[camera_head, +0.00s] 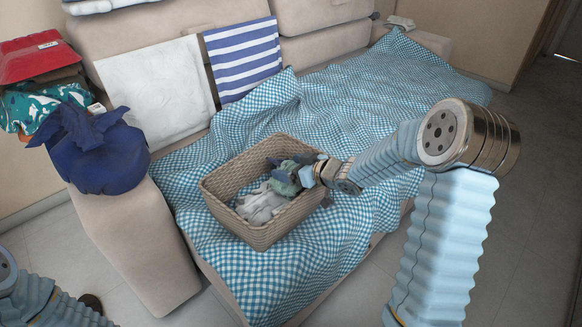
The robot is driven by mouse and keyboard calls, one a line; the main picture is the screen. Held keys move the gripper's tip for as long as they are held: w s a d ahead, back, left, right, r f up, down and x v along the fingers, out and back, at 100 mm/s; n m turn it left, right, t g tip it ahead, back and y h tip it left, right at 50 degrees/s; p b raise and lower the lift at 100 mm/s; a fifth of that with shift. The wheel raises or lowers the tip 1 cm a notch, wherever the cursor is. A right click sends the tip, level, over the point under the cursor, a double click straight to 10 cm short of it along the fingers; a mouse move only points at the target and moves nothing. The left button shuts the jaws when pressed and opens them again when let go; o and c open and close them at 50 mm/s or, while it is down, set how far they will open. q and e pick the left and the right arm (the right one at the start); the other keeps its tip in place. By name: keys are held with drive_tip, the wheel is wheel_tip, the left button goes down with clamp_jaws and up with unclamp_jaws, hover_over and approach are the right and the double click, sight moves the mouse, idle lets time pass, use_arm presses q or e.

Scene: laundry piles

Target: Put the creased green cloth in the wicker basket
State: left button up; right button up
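The wicker basket (226,183) stands on the blue checked cover of the sofa, open side up. A creased green cloth (284,188) is bunched inside it, against the right part of the basket, on or beside a pale grey cloth (262,204). My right gripper (287,174) reaches in over the basket's right rim, with its fingers at the green cloth. The fingers are small and partly lost among the cloth, so I cannot tell whether they grip it. My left arm shows only in part at the lower left corner, and its gripper is out of view.
A dark blue bundle (98,150) sits on the sofa's left armrest. Folded red (38,58) and green patterned clothes are stacked behind it. A white cloth (158,90) and a blue striped towel (243,58) hang over the backrest. The checked cover (345,100) is clear right of the basket.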

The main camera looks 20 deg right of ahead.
drive_tip(key=shift+r, duration=0.35)
drive_tip(key=shift+r+p, duration=0.6)
drive_tip(key=shift+p, duration=0.1)
drive_tip(key=v, duration=1.1)
drive_tip(key=shift+s+d+f+p, duration=0.15)
drive_tip(key=shift+s+d+p, duration=0.05)
drive_tip(key=shift+s+p, duration=0.25)
